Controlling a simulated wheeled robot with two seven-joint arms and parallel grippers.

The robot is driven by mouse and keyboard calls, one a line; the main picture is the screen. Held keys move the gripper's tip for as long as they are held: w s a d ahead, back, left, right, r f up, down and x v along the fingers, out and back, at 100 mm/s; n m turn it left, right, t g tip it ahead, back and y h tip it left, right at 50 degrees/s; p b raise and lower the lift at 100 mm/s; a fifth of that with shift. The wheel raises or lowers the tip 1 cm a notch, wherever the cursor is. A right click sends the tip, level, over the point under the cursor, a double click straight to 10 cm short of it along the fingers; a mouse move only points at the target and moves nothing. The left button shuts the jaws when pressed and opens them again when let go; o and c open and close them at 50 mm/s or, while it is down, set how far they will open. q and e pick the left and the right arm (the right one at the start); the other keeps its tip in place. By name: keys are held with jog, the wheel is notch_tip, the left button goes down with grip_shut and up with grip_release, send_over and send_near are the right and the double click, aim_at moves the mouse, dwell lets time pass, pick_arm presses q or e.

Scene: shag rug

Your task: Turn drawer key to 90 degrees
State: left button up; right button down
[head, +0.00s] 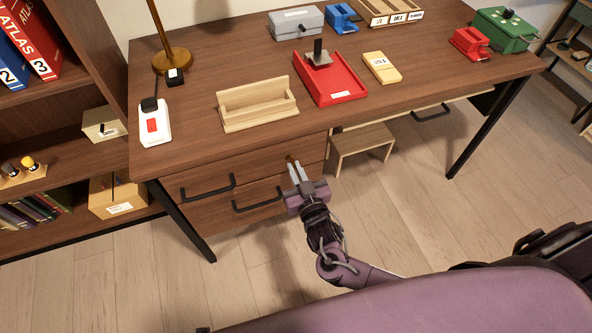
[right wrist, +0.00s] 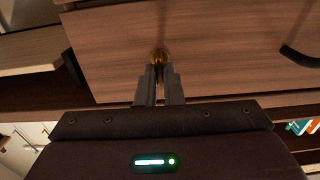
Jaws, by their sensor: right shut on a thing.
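The drawer key is a small brass piece at the drawer front (right wrist: 115,40), seen in the right wrist view (right wrist: 160,55). In the head view only a bit of brass (head: 289,159) shows at the upper drawer's right end, just past the fingertips. My right gripper (head: 297,171) reaches up to the drawer front, and its fingers are closed together on the key; in the right wrist view the fingertips (right wrist: 160,68) meet at the brass. The fingers hide most of the key, so I cannot tell its turn angle. My left gripper is not in view.
Two black drawer handles (head: 208,187) (head: 258,200) stick out left of my gripper. A wooden stool (head: 362,138) stands under the desk on the right. A red tray (head: 330,82) and a wooden holder (head: 256,104) sit on the desktop. The floor before the desk is clear.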

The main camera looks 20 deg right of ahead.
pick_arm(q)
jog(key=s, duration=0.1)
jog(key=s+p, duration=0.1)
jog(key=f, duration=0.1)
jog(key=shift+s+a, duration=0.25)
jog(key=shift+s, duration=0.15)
pick_arm(e)
jog(key=m, duration=1.8)
jog(key=shift+d+f, duration=0.15)
jog(key=shift+f, duration=0.1)
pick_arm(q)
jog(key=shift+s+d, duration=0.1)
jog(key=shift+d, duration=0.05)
